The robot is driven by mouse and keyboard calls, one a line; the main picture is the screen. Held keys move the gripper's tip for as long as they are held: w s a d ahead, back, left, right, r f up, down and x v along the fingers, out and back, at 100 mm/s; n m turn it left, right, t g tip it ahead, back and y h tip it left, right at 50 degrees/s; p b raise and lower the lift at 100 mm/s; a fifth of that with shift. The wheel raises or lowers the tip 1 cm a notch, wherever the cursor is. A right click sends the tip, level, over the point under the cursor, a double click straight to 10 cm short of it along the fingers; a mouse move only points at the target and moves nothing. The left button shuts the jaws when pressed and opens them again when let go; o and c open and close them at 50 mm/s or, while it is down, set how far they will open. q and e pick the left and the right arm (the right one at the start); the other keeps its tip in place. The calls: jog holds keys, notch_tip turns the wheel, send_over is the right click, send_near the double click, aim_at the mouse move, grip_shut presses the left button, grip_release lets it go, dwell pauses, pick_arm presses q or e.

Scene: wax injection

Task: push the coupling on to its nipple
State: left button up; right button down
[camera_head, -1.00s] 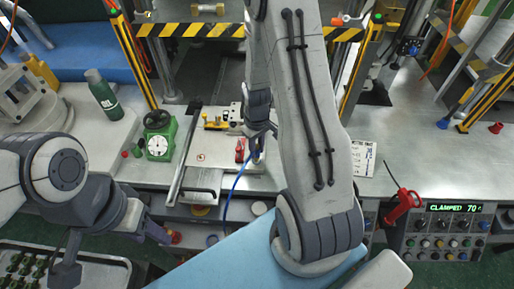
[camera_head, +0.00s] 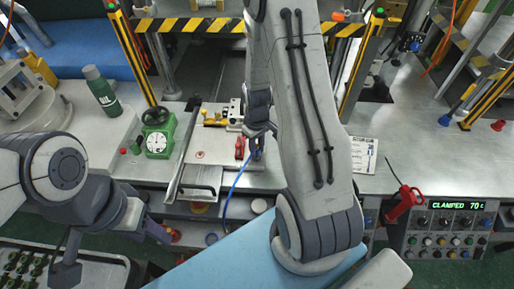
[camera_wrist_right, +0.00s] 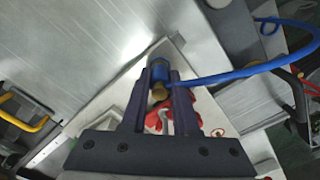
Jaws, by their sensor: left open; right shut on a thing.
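The coupling (camera_wrist_right: 160,72) is a blue cylinder with a blue hose (camera_wrist_right: 262,66) leading off to the right in the right wrist view. My right gripper (camera_wrist_right: 163,78) is shut on it, with one dark finger on each side. A small brass-coloured piece (camera_wrist_right: 158,92) shows between the fingers; I cannot tell whether it belongs to the coupling or is the nipple. In the head view my right gripper (camera_head: 258,141) is over the right side of the metal fixture plate (camera_head: 207,152), and the coupling is mostly hidden. My left gripper (camera_head: 160,232) is open and empty in front of the bench.
A red clamp (camera_head: 239,147) stands on the plate close left of my right gripper.

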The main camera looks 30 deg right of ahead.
jog(key=shift+f, duration=0.15)
jog(key=c, duration=0.6)
grip_release()
notch_tip(320, 180, up, 11)
jog(key=shift+f+b, duration=0.2)
jog(key=shift+b, duration=0.4)
jog(key=s+a+r+n, duration=0.1)
jog(key=s+a+r, duration=0.15)
jog(key=a, duration=0.55)
jog(key=s+a+r+n, duration=0.2)
jog(key=a+r, duration=0.1)
jog(key=a, duration=0.4)
jog(key=s+a+r+n, duration=0.1)
jog(key=s+a, duration=0.3)
jog(key=s, duration=0.3)
jog(key=s+a+r+n+y, duration=0.1)
jog(key=s+a+r, duration=0.1)
jog(key=s+a, duration=0.3)
jog(key=shift+s+a+r+n, duration=0.15)
jog(key=shift+s+r+n, duration=0.15)
jog(key=shift+s, duration=0.65)
